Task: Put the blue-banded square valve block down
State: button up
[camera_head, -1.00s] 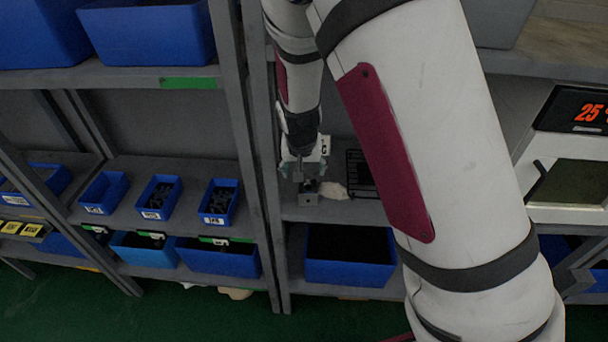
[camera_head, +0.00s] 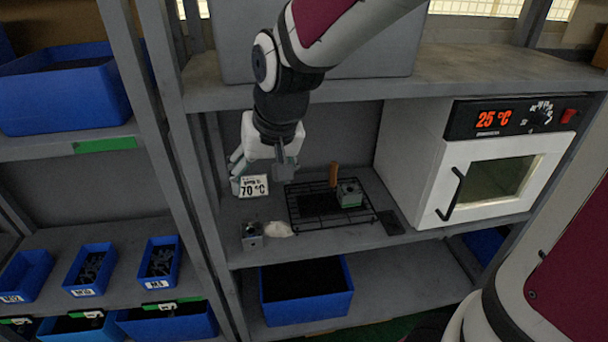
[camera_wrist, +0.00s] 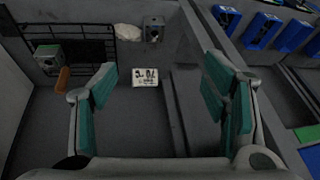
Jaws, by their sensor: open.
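A small grey square valve block (camera_head: 252,235) stands upright on the shelf near its front left, beside a white cloth-like lump; its band colour is hard to make out. It also shows in the wrist view (camera_wrist: 153,30), beyond my fingers. A second square block (camera_head: 349,193), with a green band, sits on the black wire rack (camera_head: 306,222); the wrist view shows it at the left (camera_wrist: 48,58). My gripper (camera_head: 262,170) is open and empty, raised above the back of the shelf and clear of both blocks. Its teal fingers (camera_wrist: 162,100) are wide apart in the wrist view.
A "70 °C" sign (camera_head: 253,186) stands behind the single block. A brown-orange handle (camera_head: 333,174) rises by the rack. A white oven (camera_head: 480,165) reading 25 °C fills the right. Blue bins (camera_head: 305,290) lie below and left. A shelf post is close at the left.

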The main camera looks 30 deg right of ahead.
jog(key=s+d+r, duration=0.1)
jog(key=s+r, duration=0.1)
jog(key=s, duration=0.3)
jog(key=s+d+r+n, duration=0.1)
jog(key=s+r, duration=0.2)
jog(key=s, duration=0.3)
jog(key=s+r+n+t, duration=0.1)
jog(key=s+r, duration=0.1)
jog(key=s, duration=0.4)
jog(key=shift+d+r+h, duration=0.3)
jog(key=shift+d+h, duration=0.1)
